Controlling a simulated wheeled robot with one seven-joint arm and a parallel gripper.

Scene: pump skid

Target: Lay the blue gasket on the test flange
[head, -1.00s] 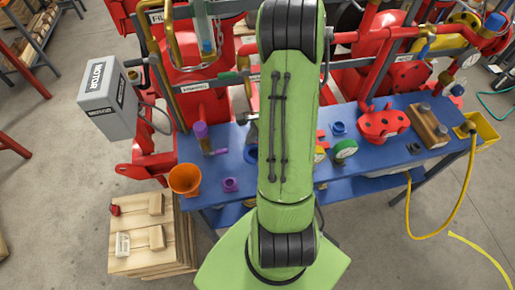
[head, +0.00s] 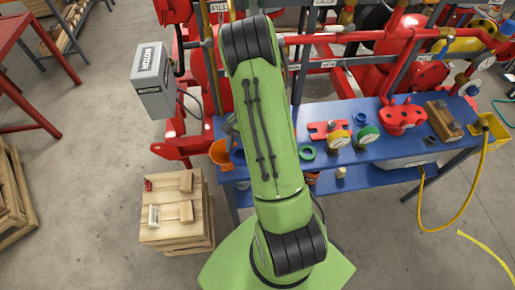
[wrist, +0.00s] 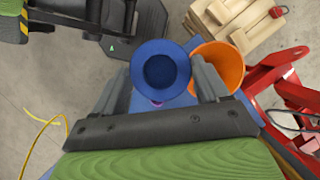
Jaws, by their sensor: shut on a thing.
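The blue gasket (wrist: 160,68), a round piece with a wide rim and a darker centre, sits between the two fingers of my gripper (wrist: 160,82) in the wrist view. My gripper is shut on it.
An orange cup (wrist: 218,68) is close to the right finger. Red pipework (head: 330,38) stands behind. A wooden crate (head: 175,232) is at front left.

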